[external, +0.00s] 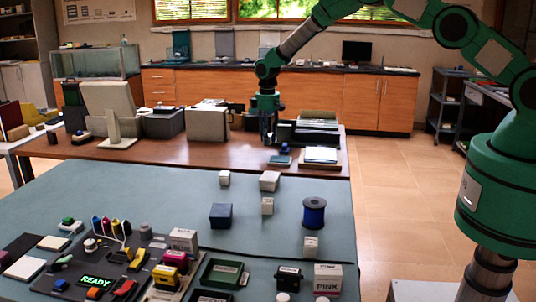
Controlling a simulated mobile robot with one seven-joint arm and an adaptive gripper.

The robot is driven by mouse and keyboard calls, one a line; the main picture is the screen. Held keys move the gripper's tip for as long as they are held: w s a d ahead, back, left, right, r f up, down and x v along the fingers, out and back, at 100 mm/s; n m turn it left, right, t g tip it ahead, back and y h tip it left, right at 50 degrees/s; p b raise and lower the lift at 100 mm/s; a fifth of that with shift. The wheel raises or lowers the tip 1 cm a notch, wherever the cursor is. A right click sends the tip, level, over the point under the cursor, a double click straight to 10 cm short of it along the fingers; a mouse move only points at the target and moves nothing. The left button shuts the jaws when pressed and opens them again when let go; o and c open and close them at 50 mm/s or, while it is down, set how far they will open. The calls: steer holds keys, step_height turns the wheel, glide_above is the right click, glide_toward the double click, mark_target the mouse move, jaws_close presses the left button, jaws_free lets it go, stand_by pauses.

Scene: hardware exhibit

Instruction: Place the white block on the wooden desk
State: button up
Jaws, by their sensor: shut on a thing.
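My gripper (268,136) points down low over the wooden desk (170,152), near its right end. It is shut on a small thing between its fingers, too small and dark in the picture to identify. Several whitish blocks lie apart on the teal table in front: one at the back left (224,178), a wider one (269,181), one in the middle (267,206) and one nearer the front (311,246). I cannot tell which of them, if any, is the task's white block.
Blue items (281,160), a pale stack (321,156) and dark trays (316,132) crowd the desk near my gripper. The desk's front middle is clear.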

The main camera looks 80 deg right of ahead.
glide_above(255, 150)
steer(key=shift+d+f, duration=0.2)
steer(key=shift+f, duration=0.05)
stand_by(0.5)
steer(key=shift+f, duration=1.75)
steer(key=shift+f+b, duration=0.15)
steer(key=shift+b, duration=0.2)
steer(key=o, duration=1.1)
step_height(255, 150, up, 12)
steer(key=shift+p, duration=0.45)
